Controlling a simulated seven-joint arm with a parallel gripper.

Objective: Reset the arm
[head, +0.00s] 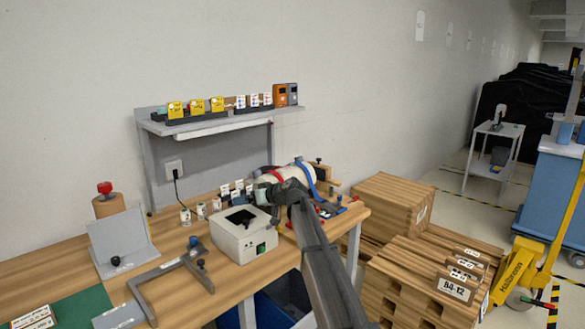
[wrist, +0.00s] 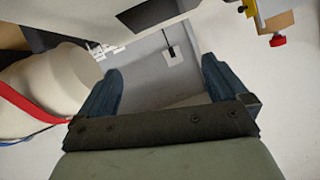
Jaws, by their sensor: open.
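My arm (head: 318,250) rises from the bottom of the head view and reaches over the workbench (head: 70,260). Its end is beside a white roll-like object (head: 296,172) with a red and a blue band. In the wrist view my gripper (wrist: 163,82) has its two dark blue fingers wide apart, with nothing between them. Behind the gap are a grey panel and a wall socket (wrist: 173,55). The pale rounded body with a red band (wrist: 30,106) fills the left of that view; I cannot tell whether the gripper touches it.
A white box device (head: 244,236) and a grey clamp frame (head: 165,280) stand on the bench. A shelf (head: 220,119) with small yellow boxes is behind. Wooden crates (head: 395,205) and a yellow pallet truck (head: 522,268) are at right. Open air lies above the bench's left part.

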